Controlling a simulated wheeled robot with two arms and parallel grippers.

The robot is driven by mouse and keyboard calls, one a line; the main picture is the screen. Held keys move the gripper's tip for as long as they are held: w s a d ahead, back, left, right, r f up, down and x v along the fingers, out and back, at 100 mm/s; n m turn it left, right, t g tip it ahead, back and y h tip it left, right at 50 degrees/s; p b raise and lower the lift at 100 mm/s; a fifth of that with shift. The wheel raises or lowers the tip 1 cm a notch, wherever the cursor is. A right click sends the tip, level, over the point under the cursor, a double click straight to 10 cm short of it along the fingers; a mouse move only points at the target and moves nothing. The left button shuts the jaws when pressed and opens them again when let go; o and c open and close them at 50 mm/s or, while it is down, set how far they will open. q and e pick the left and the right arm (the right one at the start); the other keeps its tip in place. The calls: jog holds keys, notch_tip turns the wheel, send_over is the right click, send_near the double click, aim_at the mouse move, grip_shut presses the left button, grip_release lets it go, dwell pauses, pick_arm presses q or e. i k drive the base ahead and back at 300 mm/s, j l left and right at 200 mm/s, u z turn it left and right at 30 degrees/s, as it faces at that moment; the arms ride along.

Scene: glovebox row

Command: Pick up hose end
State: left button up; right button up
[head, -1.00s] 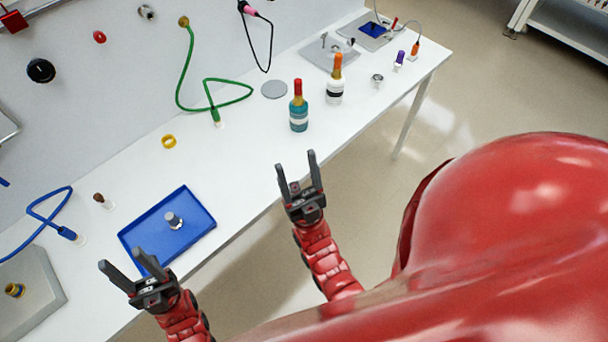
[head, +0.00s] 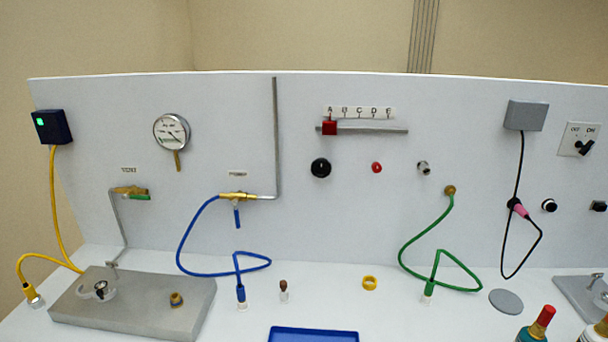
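Three hoses show in the head view. A blue hose (head: 184,240) runs from a brass valve on the panel, and its blue end (head: 241,293) stands upright on the bench in a clear holder. A green hose (head: 408,250) hangs from a brass port, and its green end (head: 429,288) stands likewise on the bench. A yellow hose (head: 57,200) comes from a dark box with a green light, and its end (head: 33,296) stands at the far left. Neither of my grippers is in view.
A grey block (head: 140,305) with a brass fitting (head: 176,299) stands at left. A small brown-topped vial (head: 283,290), yellow ring (head: 370,283) and blue tray (head: 313,334) lie mid-bench. A grey disc (head: 506,301) and red-capped bottle (head: 537,325) are at right. The upright panel (head: 300,220) closes the back.

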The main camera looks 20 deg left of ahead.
aim_at(32, 298)
jog(key=u, duration=2.3)
